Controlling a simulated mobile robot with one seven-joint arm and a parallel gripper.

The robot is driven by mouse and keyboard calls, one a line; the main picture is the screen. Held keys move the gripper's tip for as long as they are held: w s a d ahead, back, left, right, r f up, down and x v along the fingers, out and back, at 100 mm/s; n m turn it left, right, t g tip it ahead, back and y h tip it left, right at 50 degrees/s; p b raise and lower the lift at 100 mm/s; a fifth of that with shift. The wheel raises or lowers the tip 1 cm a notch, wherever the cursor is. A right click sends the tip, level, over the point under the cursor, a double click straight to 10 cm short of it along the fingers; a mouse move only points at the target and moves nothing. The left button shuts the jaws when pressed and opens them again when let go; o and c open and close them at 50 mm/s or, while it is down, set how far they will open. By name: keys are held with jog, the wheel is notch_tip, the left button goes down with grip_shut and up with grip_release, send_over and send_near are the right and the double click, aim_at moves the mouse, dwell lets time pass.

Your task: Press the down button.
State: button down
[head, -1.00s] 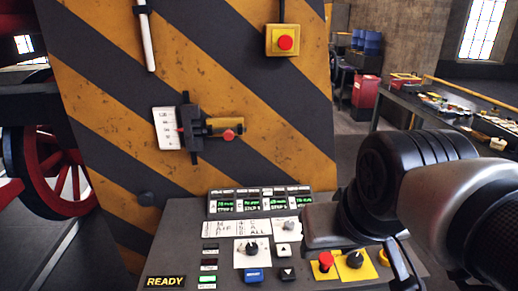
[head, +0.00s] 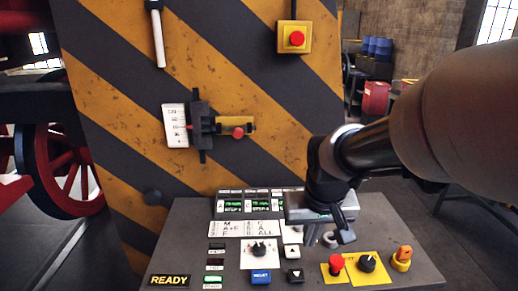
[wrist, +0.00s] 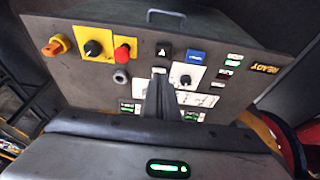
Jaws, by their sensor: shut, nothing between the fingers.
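My gripper (head: 310,242) is shut and empty, pointing down over the panel, above and right of the up button in the head view. In the wrist view the closed fingers (wrist: 161,80) end near the up button. Fingertip contact with the panel cannot be told.
A blue button (head: 261,277) is left of the down button. A red button (head: 336,264), a black knob (head: 367,262) and an orange switch (head: 402,258) stand to the right. A grey round knob (head: 329,240) is close to the fingers. A striped plate (head: 115,80) rises behind.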

jog(key=w+f, duration=0.2)
jog(key=f, duration=0.1)
jog(key=shift+w+a+f, duration=0.1)
jog(key=shift+a+f, duration=0.1)
jog(key=shift+f, duration=0.1)
jog(key=b, duration=0.2)
send_near(296, 274)
jog(key=x, duration=0.5)
jog(key=shift+w+d, duration=0.1)
jog(key=shift+w, duration=0.05)
jog(key=shift+f, duration=0.55)
